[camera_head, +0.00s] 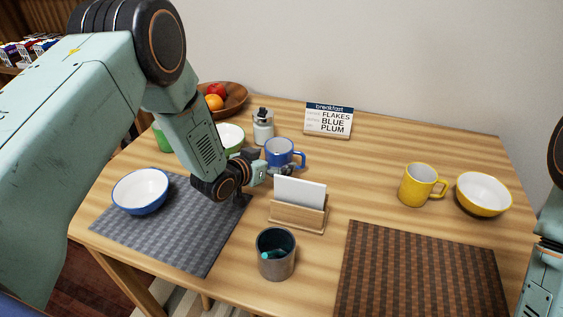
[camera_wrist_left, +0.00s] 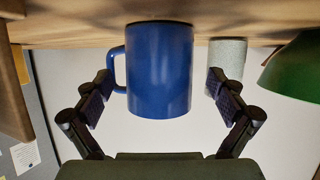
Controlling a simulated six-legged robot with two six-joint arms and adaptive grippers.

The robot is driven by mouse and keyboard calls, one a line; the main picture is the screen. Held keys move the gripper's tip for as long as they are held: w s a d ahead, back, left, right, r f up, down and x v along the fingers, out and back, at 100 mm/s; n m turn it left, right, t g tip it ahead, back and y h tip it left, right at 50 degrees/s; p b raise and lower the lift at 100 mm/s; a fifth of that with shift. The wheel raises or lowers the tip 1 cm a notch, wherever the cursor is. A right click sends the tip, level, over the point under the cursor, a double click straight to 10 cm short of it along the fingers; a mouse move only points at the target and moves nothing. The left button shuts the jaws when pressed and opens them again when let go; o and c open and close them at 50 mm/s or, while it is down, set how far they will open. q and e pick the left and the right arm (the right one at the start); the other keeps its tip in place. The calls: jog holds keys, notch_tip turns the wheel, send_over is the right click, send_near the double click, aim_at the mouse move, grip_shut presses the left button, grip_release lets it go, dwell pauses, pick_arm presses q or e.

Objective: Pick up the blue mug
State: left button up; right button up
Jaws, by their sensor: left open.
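The blue mug (camera_head: 279,153) stands upright on the wooden table, behind the card holder, with its handle to the right. It also shows in the left wrist view (camera_wrist_left: 160,70), where the picture is upside down and the mug is between the open fingers with its handle at the left. My left gripper (camera_head: 272,174) is open at the near side of the mug, and its fingers (camera_wrist_left: 158,95) stand apart on both sides of it. I cannot tell if the left finger touches the handle. Of my right arm only a part shows at the right edge; its gripper is out of view.
A wooden card holder (camera_head: 298,216) stands just in front of the mug. A grey cup (camera_head: 276,262) is nearer. A yellow mug (camera_head: 416,186) and yellow bowl (camera_head: 483,194) stand right.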

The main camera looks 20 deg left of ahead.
pick_arm(q)
jog(key=shift+w+a, duration=0.1)
jog(key=shift+d, duration=0.2)
jog(key=shift+w+d, duration=0.15)
jog(key=shift+c, duration=1.4)
jog(key=shift+a, duration=0.25)
jog(key=c, duration=0.5)
jog(key=shift+d, duration=0.2)
jog(key=c, duration=0.4)
jog(key=shift+a, duration=0.15)
jog(key=shift+c, duration=1.4)
